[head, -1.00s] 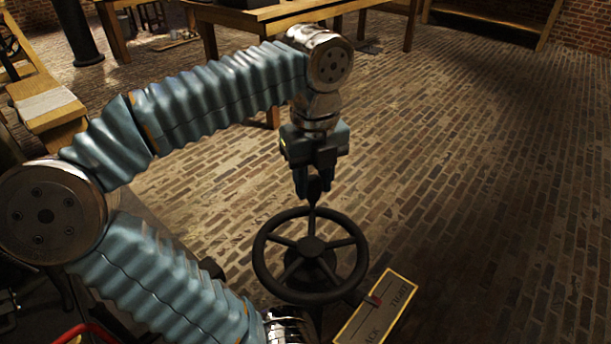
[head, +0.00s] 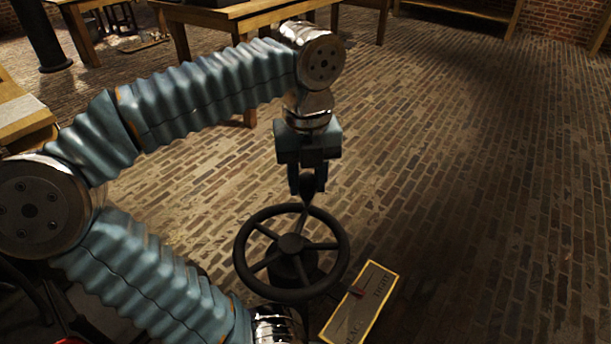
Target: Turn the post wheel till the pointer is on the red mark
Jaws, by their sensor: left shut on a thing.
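The dark post wheel (head: 337,233), a spoked handwheel, stands on its post at bottom centre in the head view. My left gripper (head: 307,188) points down at the wheel's far rim. It is shut on a dark handle knob (head: 308,186) that rises from this rim; the fingers partly hide the knob. A plate with a yellow border (head: 364,306) lies right of and below the wheel, with lettering that reads like TIGHT at its far end. A small dark red piece (head: 355,290) shows at the plate's wheel-side edge; I cannot tell pointer from mark there. My right gripper is out of view.
A wooden table (head: 240,20) stands behind my left arm. A bench with a pale top (head: 20,112) is at the left edge. The brick floor (head: 470,190) right of the wheel is clear.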

